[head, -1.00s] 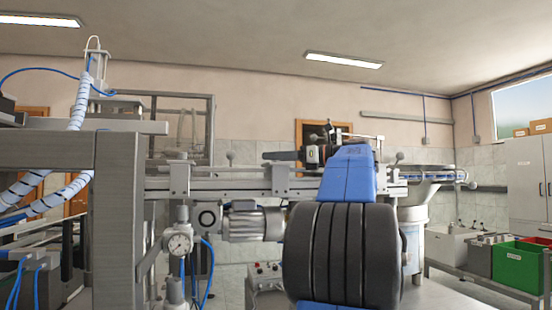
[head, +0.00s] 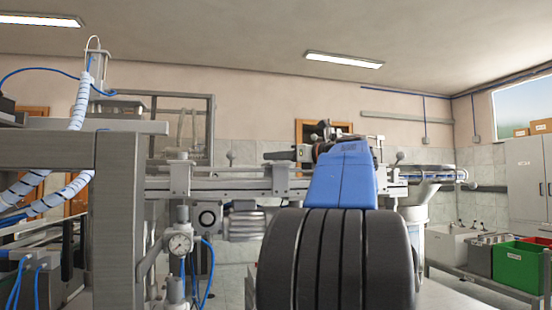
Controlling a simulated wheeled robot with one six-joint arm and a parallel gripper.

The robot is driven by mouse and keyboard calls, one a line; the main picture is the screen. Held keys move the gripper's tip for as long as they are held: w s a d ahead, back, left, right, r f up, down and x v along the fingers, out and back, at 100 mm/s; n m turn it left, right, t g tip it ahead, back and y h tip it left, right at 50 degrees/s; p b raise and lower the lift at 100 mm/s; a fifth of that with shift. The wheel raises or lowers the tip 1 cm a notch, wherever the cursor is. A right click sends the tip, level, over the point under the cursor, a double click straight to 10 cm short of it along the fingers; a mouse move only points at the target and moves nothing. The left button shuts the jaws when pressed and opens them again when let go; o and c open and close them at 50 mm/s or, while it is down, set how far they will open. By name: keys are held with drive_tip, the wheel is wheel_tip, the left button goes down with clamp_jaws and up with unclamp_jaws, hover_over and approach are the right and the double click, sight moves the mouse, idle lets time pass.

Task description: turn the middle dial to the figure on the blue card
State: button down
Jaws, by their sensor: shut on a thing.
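My gripper (head: 279,156) is small and dark in the head view, in front of the machine's rail, left of the top of my blue arm link. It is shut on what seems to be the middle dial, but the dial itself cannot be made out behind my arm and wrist. Neither the dial's figures nor the blue card can be made out in this view.
The grey metal rail (head: 225,184) runs across the view. A thick grey frame post (head: 117,220) stands at the left, with a round gauge (head: 180,243) beside it.

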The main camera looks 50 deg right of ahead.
drive_tip(key=m+h, duration=0.1)
drive_tip(key=h, duration=0.1)
drive_tip(key=m+h, duration=0.2)
drive_tip(key=h, duration=0.1)
drive_tip(key=shift+a, duration=0.2)
drive_tip(key=shift+d+m+g+h, duration=0.15)
drive_tip(key=shift+m+g+h, duration=0.55)
drive_tip(key=shift+m+h, duration=1.5)
drive_tip(key=shift+g+h, duration=0.5)
drive_tip(key=shift+h, duration=0.7)
drive_tip(key=c, duration=1.5)
unclamp_jaws()
